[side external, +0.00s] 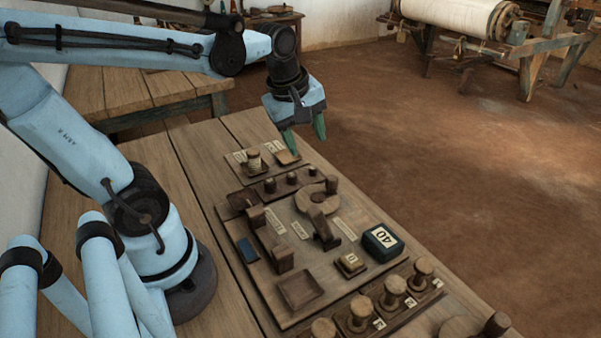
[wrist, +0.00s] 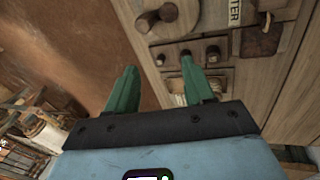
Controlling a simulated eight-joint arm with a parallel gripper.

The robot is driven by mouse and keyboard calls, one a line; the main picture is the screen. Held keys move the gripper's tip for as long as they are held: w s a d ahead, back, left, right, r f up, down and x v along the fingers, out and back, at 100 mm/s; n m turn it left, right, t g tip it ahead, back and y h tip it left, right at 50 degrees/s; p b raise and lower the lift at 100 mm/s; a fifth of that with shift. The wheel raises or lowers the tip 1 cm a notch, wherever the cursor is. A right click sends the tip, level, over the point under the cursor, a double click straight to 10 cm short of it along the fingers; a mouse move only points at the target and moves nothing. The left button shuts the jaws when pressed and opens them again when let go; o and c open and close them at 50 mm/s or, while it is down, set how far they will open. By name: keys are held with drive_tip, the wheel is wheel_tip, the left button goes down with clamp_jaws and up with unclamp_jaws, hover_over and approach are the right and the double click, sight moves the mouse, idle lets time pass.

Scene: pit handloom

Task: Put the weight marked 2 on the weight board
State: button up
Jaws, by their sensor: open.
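My gripper (side external: 306,136) is open and empty, above the far end of the table. Its two green fingers also show in the wrist view (wrist: 158,66), with nothing between them. A row of round knobbed wooden weights (side external: 361,312) stands in a rack at the near right, with small white labels beside them. I cannot read which one is marked 2. A small wooden block with a pale label (side external: 351,262) sits on the large wooden board (side external: 268,268); its mark is too small to read. I cannot tell which board is the weight board.
A dark block marked 40 (side external: 383,241) sits at the large board's right edge. A small board at the far end holds a thread spool (side external: 254,160). The earth floor lies right.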

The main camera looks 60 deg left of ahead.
drive_tip(key=s+d+m+t, duration=0.1)
drive_tip(key=d+m+t, duration=0.2)
drive_tip(key=m, duration=1.3)
drive_tip(key=d+f, duration=0.1)
drive_tip(key=d, duration=0.2)
drive_tip(key=shift+s+m+t+h, duration=0.3)
drive_tip(key=shift+s, duration=0.05)
